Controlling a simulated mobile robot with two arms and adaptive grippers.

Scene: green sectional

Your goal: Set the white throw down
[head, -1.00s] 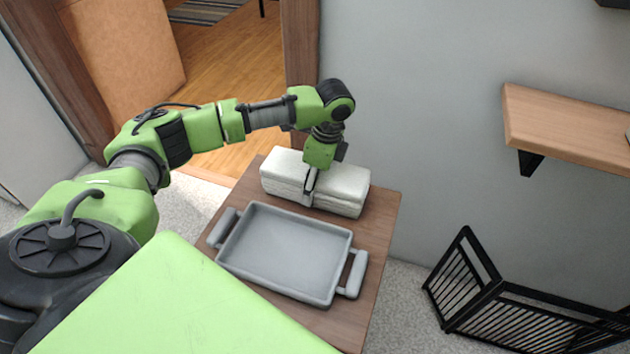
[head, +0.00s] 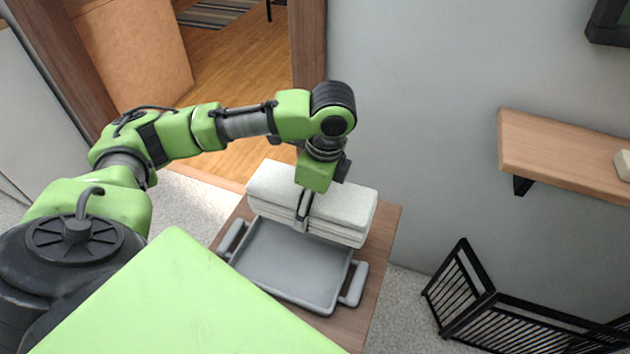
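The white throw (head: 345,205) is a folded, layered block over the back part of a small wooden table (head: 384,250). It appears raised above the tabletop, and it covers the back edge of a grey tray. My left gripper (head: 303,212) comes down over its middle from above and is shut on it. One finger shows against the front face; the other is hidden. My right gripper is not in view.
The grey tray (head: 290,264) with two side handles is empty and fills most of the table. A wall stands behind the table. A wooden shelf (head: 560,155) and a black slatted rack (head: 500,305) are at the right.

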